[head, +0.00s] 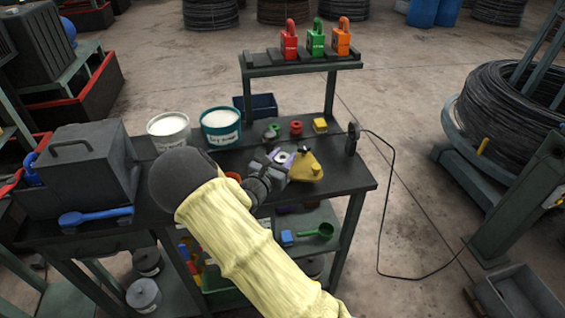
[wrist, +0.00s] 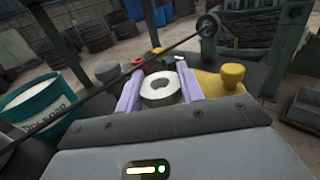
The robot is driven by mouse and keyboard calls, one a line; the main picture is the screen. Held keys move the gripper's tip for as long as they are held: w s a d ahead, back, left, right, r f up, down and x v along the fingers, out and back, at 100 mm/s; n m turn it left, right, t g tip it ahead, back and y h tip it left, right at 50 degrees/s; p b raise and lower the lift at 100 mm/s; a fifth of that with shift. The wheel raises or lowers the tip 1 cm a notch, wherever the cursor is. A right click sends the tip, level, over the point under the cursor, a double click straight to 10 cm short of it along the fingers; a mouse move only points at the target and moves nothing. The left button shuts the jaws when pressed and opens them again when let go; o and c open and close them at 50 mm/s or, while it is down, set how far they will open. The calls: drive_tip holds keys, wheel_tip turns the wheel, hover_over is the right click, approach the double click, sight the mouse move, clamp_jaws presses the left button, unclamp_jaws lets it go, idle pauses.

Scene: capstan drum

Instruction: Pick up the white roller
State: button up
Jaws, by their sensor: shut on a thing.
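The white roller (wrist: 160,88) is a short white ring with a dark centre hole, seen from above in the wrist view. It sits between the two purple-lined fingers of my gripper (wrist: 158,92), which are shut on it. In the head view the roller (head: 280,157) shows as a small pale spot between the fingers of my gripper (head: 282,160), above the dark workbench (head: 345,175). I cannot tell whether the roller touches the bench top.
A yellow object (head: 308,167) is close to the right of my gripper. White (head: 168,130) and teal (head: 221,126) tubs stand to the left. Red (head: 296,127), green (head: 274,129) and yellow (head: 320,125) small parts lie behind. A raised shelf (head: 300,66) holds padlocks.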

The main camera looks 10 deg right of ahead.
wheel_tip(320, 180, up, 10)
drive_tip(key=b, duration=0.1)
idle(0.6)
idle(0.4)
